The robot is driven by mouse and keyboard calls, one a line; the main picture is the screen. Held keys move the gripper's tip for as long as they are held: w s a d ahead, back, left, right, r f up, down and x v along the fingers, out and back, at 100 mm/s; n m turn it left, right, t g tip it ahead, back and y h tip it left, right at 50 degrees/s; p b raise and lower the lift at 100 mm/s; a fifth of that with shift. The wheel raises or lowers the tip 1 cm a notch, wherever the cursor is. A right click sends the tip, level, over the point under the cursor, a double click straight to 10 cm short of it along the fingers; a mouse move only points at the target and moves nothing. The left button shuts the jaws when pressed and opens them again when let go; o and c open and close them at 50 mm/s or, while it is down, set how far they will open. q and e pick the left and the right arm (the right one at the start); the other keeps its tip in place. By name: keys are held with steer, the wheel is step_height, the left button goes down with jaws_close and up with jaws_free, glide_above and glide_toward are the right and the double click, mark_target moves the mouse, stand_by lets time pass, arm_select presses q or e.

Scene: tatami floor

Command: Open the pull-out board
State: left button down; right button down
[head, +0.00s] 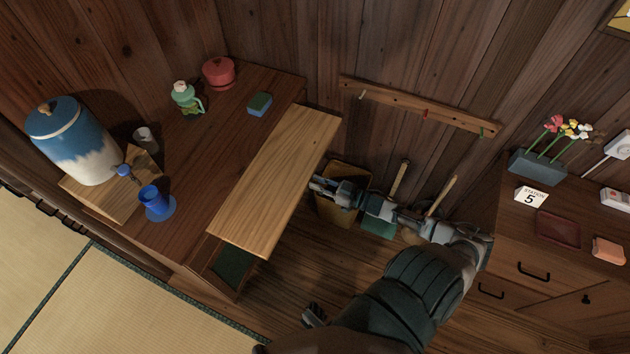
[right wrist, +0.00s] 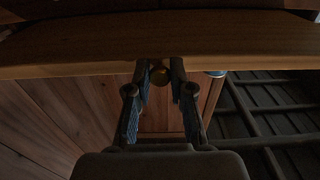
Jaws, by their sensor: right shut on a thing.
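The pull-out board (head: 275,185) is a pale wooden slab that sticks out from the right side of the dark brown cabinet (head: 195,165). Its front edge also shows in the right wrist view (right wrist: 70,57). My right gripper (head: 318,184) is at the board's right edge. In the right wrist view its fingers (right wrist: 160,82) are closed around a small round brass knob (right wrist: 159,75) at the board's edge. Dark gripper tips, seemingly my left gripper (head: 313,315), show low in the head view; their opening is unclear.
On the cabinet stand a blue and white dispenser (head: 75,140), a blue cup (head: 151,197), a green bottle (head: 185,97), a red pot (head: 218,72) and a sponge (head: 260,104). A peg rail (head: 405,105) is on the wall. A drawer cabinet (head: 535,265) stands right.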

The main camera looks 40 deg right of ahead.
steer(key=shift+d+f, duration=0.1)
steer(key=c, duration=1)
jaws_free()
steer(key=v, duration=1.2)
steer(key=shift+d+f, duration=0.1)
steer(key=shift+d, duration=0.05)
